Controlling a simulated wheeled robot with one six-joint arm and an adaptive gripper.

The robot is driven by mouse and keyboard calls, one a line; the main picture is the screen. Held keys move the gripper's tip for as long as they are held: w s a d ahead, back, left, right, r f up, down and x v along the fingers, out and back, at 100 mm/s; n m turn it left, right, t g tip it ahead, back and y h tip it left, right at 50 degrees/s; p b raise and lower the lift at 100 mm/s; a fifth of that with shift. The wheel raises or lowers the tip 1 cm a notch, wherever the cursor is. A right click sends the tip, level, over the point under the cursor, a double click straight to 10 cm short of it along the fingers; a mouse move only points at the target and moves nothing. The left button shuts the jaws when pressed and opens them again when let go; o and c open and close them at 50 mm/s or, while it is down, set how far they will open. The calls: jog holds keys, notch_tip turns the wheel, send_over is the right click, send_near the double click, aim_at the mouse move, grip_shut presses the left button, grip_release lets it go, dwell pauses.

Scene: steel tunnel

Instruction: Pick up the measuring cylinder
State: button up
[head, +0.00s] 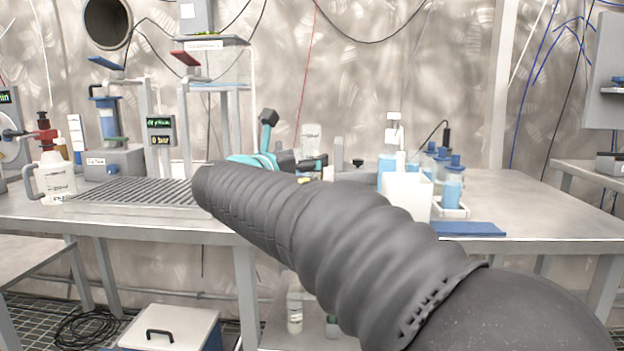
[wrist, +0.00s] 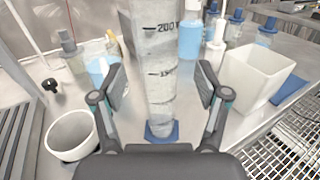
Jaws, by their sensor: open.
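The measuring cylinder (wrist: 160,88) is tall and clear, with dark graduation marks and a blue foot. It stands on the steel table in the wrist view, its top cut off by the frame edge. My gripper (wrist: 162,82) is open, one finger to the left and one to the right of the cylinder, with a visible gap on each side. In the head view my arm hides most of the gripper; only teal and dark parts show behind it. I cannot clearly make out the cylinder there.
In the wrist view a white cup (wrist: 71,134) stands to the left and a white square container (wrist: 250,76) to the right. Bottles with blue liquid (wrist: 190,40) stand behind the cylinder. A blue mat (head: 466,229) lies at the table's front edge. A ribbed rack (head: 130,192) lies left.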

jog(key=x, duration=0.3)
jog(key=shift+w, duration=0.15)
jog(key=shift+a, duration=0.1)
jog(key=c, duration=1.3)
